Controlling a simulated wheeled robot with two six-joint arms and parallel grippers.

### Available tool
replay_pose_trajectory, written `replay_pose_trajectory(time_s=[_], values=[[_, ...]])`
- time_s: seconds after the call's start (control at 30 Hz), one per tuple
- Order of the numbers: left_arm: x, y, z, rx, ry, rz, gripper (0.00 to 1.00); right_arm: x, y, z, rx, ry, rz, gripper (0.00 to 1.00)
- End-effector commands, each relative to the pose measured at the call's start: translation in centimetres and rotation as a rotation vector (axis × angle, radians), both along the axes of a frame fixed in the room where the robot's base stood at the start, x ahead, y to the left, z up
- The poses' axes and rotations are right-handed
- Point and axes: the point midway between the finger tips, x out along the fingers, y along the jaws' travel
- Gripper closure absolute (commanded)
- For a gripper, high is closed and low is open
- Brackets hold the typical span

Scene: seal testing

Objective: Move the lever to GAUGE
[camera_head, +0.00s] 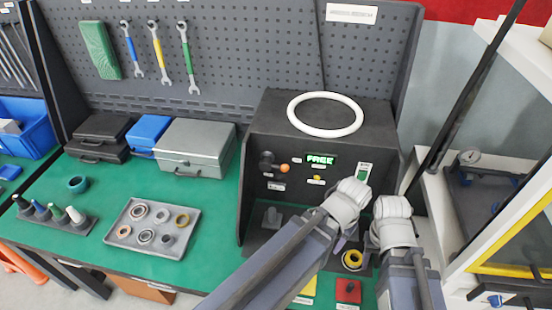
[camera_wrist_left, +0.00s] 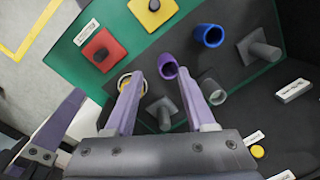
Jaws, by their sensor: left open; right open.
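The dark test box (camera_head: 375,125) on the green bench carries a dark round pivot and an orange-knobbed lever (camera_head: 284,168) on its front panel. A green display (camera_head: 321,160) beside it seems to read FREE. My left gripper (camera_wrist_left: 151,72) is open and empty, pointing down over the seal parts below the panel, apart from the lever. A yellow ring (camera_head: 352,260) shows below it, partly behind a finger in the left wrist view. My right gripper (camera_head: 372,250) is open beside it, mostly hidden by its arm; one finger shows in the left wrist view (camera_wrist_left: 62,125). The lever is hidden there.
A red block (camera_head: 348,291), a purple ring (camera_wrist_left: 167,66) and a blue cup (camera_wrist_left: 210,36) stand near the left gripper. A white ring (camera_head: 325,98) lies on the box. A grey tray (camera_head: 115,236) of seals and a silver case (camera_head: 195,148) stand left.

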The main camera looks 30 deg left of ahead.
Motion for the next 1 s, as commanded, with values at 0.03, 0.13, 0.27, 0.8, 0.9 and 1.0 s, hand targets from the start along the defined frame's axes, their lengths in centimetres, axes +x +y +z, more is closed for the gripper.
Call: replay_pose_trajectory(time_s=[0.03,0.13,0.27,0.8,0.9,1.0], values=[[0.8,0.7,2.3,-0.005,-0.008,0.026,0.52,0.0,0.0,2.3,0.0,0.0,-0.001,0.5],[2.4,2.3,5.1,-0.019,-0.03,0.081,0.63,0.0,0.0,5.1,0.001,0.001,-0.004,0.5],[4.4,4.7,8.5,-0.035,-0.061,0.154,0.78,0.0,0.0,8.5,0.0,0.001,-0.007,0.5],[10.7,16.7,21.9,-0.082,-0.195,0.453,1.0,-0.1,0.0,21.7,0.002,0.003,-0.022,0.5],[11.3,18.5,23.5,-0.086,-0.216,0.493,1.0,-0.1,0.0,23.3,0.003,0.003,-0.025,0.5],[11.6,19.9,24.7,-0.09,-0.23,0.524,1.0,-0.1,0.0,24.4,0.003,0.003,-0.027,0.5]])
